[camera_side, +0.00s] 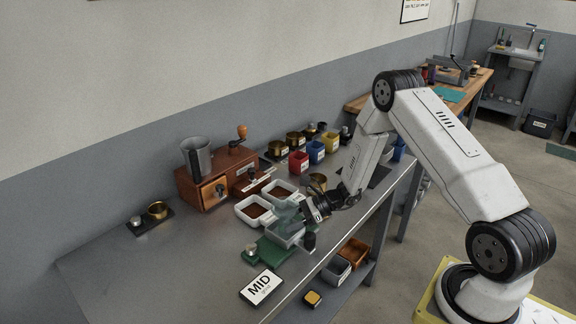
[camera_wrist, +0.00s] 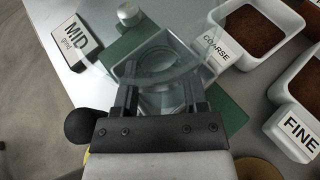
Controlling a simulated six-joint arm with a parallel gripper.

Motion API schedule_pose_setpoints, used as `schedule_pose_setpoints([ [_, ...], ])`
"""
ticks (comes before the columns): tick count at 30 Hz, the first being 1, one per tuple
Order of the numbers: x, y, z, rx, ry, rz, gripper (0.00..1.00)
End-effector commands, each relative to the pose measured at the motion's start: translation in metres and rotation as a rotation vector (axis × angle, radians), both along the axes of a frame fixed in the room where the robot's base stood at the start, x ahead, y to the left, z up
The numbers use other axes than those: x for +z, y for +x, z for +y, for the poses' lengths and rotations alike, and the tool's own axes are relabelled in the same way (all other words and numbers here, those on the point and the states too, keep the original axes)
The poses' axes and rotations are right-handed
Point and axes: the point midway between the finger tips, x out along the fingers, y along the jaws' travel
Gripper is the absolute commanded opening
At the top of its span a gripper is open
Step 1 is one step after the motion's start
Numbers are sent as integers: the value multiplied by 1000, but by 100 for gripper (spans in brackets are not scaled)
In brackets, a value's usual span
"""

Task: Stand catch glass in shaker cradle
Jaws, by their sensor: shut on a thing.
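The catch glass is a clear, see-through vessel. In the wrist view the glass (camera_wrist: 165,62) is between my gripper's (camera_wrist: 160,95) fingers, which are shut on it. In the side view the pale glass (camera_side: 284,236) shows over the green shaker cradle (camera_side: 268,252), just left of my gripper (camera_side: 312,212). The green cradle base (camera_wrist: 125,48) shows around and through the glass in the wrist view. A metal knob stands on its far end and a black ball is beside my gripper. I cannot tell whether the glass touches the cradle.
White dishes of brown grounds stand close by, beside the COARSE (camera_wrist: 214,48) and FINE (camera_wrist: 299,132) labels. A MID card (camera_side: 261,287) lies near the bench's front edge. A wooden grinder (camera_side: 216,180) stands behind. The bench's left end (camera_side: 110,265) is clear.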

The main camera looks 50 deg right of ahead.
Motion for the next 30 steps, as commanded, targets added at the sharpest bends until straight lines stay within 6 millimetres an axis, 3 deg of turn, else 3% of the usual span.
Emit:
schedule_pose_setpoints([
  [3,-2,0,0,0,1,-1,0],
  [4,-3,0,0,0,0,0,62],
  [7,-3,0,0,0,0,0,91],
  [21,1,0,0,0,0,0,91],
  [30,13,-17,-24,-4,0,-1,91],
])
